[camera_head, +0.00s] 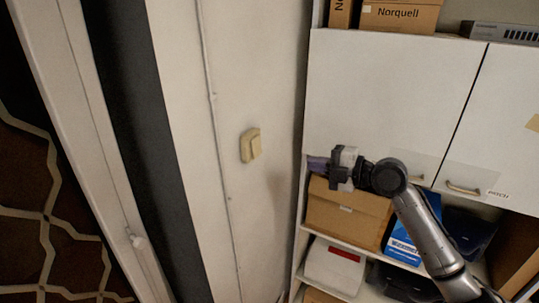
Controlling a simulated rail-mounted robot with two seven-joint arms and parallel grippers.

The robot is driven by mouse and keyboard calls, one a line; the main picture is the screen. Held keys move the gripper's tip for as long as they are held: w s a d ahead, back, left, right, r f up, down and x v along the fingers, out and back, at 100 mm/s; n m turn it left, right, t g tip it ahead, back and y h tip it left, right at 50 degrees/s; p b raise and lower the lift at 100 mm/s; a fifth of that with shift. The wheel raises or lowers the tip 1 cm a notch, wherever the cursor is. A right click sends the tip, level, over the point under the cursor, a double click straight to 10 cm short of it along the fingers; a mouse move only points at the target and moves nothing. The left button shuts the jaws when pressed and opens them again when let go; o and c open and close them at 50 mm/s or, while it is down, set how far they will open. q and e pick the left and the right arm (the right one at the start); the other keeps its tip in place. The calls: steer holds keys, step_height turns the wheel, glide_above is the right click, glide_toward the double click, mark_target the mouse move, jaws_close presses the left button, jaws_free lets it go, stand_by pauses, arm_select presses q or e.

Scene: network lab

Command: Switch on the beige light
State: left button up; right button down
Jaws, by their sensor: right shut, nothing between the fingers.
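A beige light switch (250,145) is mounted on the white wall, left of the shelving unit. Whether its rocker is pressed is too small to tell. My right gripper (318,164) comes in from the lower right and points left toward the wall. It is shut and empty, in front of the cabinet's lower edge. In the picture it is to the right of the switch and slightly below it, clearly apart from it. My left gripper is not in view.
A white cabinet (377,95) with closed doors is at the right, with boxes (400,16) on top. Open shelves below hold a cardboard box (345,213) and a blue box (412,230). A thin cable conduit (212,97) runs down the wall. The wall around the switch is clear.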

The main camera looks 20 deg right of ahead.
mark_target(258, 154)
steer(key=shift+n, duration=1)
steer(key=shift+w+r, duration=0.1)
steer(key=p+x, duration=0.5)
steer(key=x, duration=0.7)
steer(key=shift+w+a, duration=0.15)
steer(key=shift+a, duration=0.05)
steer(key=shift+w+a+p, duration=0.4)
steer(key=shift+w+p, duration=0.05)
steer(key=shift+w, duration=0.05)
